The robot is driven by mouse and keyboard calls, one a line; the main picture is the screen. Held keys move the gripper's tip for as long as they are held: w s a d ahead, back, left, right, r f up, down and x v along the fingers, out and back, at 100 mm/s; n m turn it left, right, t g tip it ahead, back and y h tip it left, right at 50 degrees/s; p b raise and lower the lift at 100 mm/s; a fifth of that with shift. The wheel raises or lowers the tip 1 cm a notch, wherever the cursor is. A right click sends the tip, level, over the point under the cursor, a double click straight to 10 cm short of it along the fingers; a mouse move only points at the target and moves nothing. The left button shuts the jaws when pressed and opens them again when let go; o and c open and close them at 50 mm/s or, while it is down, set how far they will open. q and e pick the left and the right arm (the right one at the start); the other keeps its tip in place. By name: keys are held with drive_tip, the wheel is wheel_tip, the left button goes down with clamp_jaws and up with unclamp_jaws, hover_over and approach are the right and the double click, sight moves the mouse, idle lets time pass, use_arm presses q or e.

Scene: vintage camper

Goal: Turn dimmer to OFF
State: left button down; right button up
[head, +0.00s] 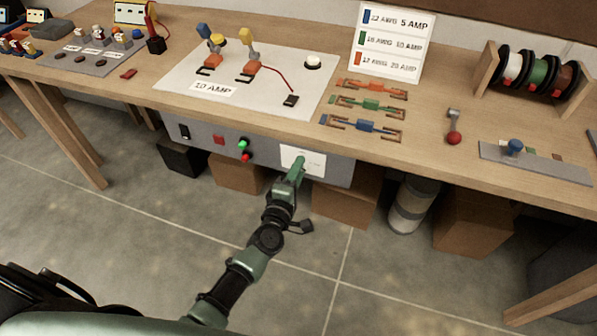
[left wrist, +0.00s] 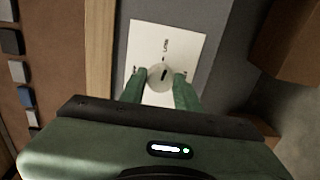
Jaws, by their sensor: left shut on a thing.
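The dimmer is a round pale knob (left wrist: 160,77) with a dark pointer mark, on a white label plate (left wrist: 195,45). The mark points roughly toward the top of the left wrist view, tilted a little right. Small print surrounds the knob; most of it is too small or covered to read. In the head view the plate (head: 314,163) is on the grey front panel under the bench edge, and my gripper hides the knob. My left gripper (head: 299,164) is shut on the knob, one green finger on each side (left wrist: 160,80). My right gripper is not in view.
The grey panel (head: 203,141) also carries a black switch (head: 184,132), a red square (head: 218,139), and green and red lights (head: 243,144). The wooden bench top (head: 430,101) overhangs above. Cardboard boxes (head: 345,201) and a grey cylinder (head: 413,204) stand below. Floor in front is open.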

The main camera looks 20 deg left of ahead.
use_arm(q)
drive_tip(key=n+b, duration=0.2)
drive_tip(key=n, duration=0.7)
drive_tip(key=n+h+b, duration=0.1)
drive_tip(key=n+b, duration=0.1)
drive_tip(key=n, duration=0.8)
drive_tip(key=shift+a+f+t, duration=0.1)
drive_tip(key=shift+f+t, duration=0.1)
drive_tip(key=shift+t, duration=0.1)
idle(0.4)
drive_tip(key=c, duration=1)
unclamp_jaws()
drive_tip(key=shift+c, duration=0.2)
drive_tip(key=s+b, duration=0.1)
drive_tip(key=s, duration=0.6)
drive_tip(key=shift+s+a, duration=0.3)
drive_tip(key=shift+s, duration=0.1)
